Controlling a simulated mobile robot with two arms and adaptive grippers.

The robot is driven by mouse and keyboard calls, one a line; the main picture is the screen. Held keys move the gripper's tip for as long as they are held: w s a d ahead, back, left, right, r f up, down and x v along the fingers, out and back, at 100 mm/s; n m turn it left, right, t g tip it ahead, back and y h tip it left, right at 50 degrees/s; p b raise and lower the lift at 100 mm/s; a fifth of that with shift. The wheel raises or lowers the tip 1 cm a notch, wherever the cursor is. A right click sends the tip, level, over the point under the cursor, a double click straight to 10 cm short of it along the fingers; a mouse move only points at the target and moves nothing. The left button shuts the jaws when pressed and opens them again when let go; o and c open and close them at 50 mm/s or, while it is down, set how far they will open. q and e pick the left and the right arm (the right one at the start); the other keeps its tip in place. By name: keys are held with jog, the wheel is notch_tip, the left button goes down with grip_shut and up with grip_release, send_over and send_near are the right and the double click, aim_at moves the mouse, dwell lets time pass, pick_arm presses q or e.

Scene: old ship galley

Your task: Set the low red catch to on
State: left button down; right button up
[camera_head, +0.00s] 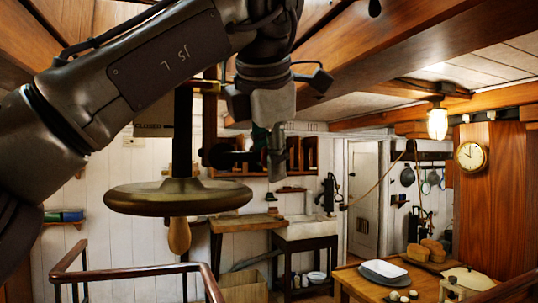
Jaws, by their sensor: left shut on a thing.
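My left arm comes in from the upper left, and its gripper (277,168) points down near the picture's middle. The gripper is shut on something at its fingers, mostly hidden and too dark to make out. To its left a brass-rimmed handwheel (180,198) with a wooden handle (179,236) sits on a dark upright shaft (182,130). A sign (153,130) reading "CLOSED" is partly covered by my arm. My right gripper is not in view.
A handrail (130,271) crosses the lower left. A sink (305,228) and a wooden bench (247,222) stand against the back wall. A table with a tray (384,270) and bread (421,253) is at lower right. Beams run close overhead.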

pick_arm(q)
jog(key=shift+r, duration=0.1)
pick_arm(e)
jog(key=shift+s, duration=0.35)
pick_arm(q)
jog(key=c, duration=0.7)
grip_release()
jog(key=shift+c, duration=0.2)
jog(key=shift+s+r, duration=0.35)
jog(key=shift+r, duration=0.05)
jog(key=d+v, duration=0.1)
jog(key=v, duration=0.9)
jog(key=shift+s+a+r, duration=0.25)
jog(key=shift+a+r, duration=0.1)
jog(key=shift+a, duration=0.15)
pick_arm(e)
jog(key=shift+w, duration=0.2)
pick_arm(q)
jog(key=shift+s, duration=0.1)
jog(key=shift+f, duration=0.1)
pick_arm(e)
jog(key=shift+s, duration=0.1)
